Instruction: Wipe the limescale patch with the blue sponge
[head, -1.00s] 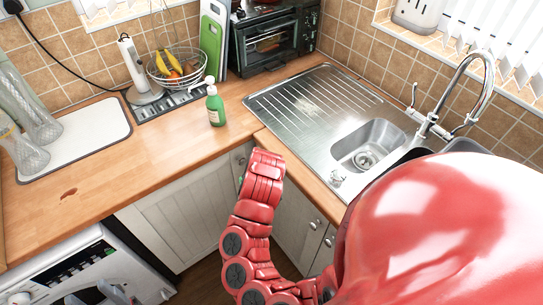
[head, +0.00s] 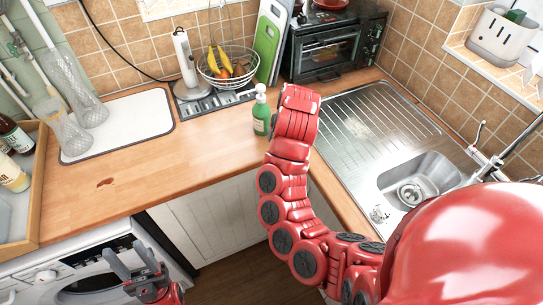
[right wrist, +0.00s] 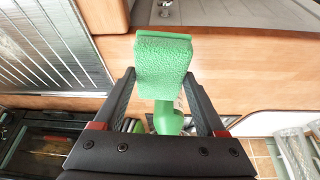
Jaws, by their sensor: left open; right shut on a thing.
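I make out no clear limescale patch. A pale, shiny spot (head: 379,213) is on the sink's front rim; I cannot tell if it is a stain or a fitting. I see no blue sponge. In the right wrist view, a green, rough-faced sponge-like block (right wrist: 163,58) is at the tips of my right gripper (right wrist: 161,80), which is shut on it. In the head view that gripper is hidden behind its own red arm, near the counter corner. My left gripper (head: 140,272) is open and empty, low at the left before the washing machine.
A green soap bottle (head: 261,115) stands close beside the right arm. The steel sink (head: 418,178) and its tap (head: 500,160) are at the right. A fruit basket (head: 228,68), a toaster oven (head: 335,45) and a wooden tray (head: 38,190) border the counter. The left counter has a brown mark (head: 105,182).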

